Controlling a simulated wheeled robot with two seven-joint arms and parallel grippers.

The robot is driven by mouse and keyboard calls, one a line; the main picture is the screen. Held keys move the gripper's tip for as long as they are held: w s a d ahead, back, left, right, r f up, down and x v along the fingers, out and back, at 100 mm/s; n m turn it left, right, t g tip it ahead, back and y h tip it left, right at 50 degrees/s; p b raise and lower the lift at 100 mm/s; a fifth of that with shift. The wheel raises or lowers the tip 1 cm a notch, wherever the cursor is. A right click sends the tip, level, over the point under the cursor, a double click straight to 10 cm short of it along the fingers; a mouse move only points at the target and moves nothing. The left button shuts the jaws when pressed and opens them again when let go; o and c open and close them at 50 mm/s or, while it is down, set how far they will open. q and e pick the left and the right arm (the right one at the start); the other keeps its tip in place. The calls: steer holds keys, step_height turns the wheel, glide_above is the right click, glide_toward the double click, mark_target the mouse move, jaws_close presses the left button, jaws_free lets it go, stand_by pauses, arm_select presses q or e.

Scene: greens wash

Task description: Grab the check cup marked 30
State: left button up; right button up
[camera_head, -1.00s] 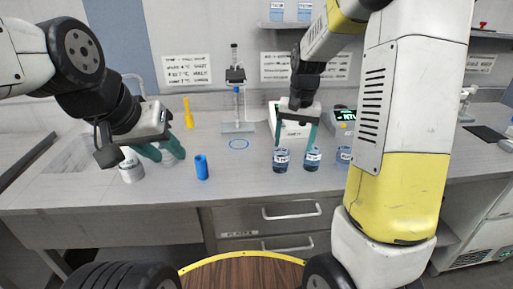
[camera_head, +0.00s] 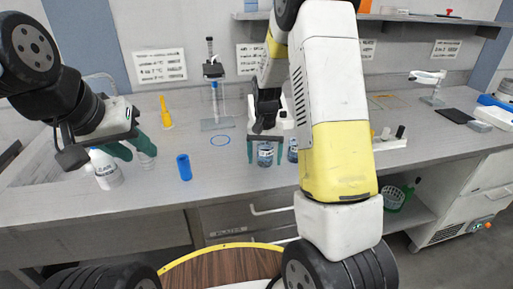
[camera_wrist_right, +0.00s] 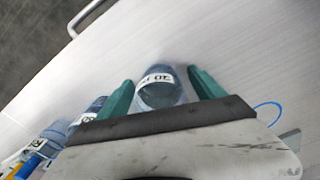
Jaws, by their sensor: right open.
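A clear bluish check cup (camera_head: 265,153) with a white label stands on the bench between the fingers of my right gripper (camera_head: 266,158). In the right wrist view, its label looks upside down and seems to read 30. There the cup (camera_wrist_right: 161,92) sits between the two green fingertips of the open right gripper (camera_wrist_right: 162,90), with gaps on both sides. A second labelled cup (camera_head: 293,149) is just to its right, partly hidden by my right arm. In the wrist view, neighbouring cups (camera_wrist_right: 92,108) lie to the left. My left gripper (camera_head: 134,149) is open and empty, near a white bottle.
The white bottle (camera_head: 106,170) and a blue cylinder (camera_head: 184,167) stand on the left of the bench. A yellow bottle (camera_head: 165,112) and a stand (camera_head: 216,122) are behind. A blue ring (camera_head: 220,140) marks bare bench left of the cups.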

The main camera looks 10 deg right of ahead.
steer(key=c, duration=1.6)
steer(key=shift+o, duration=0.2)
steer(key=shift+r, duration=0.15)
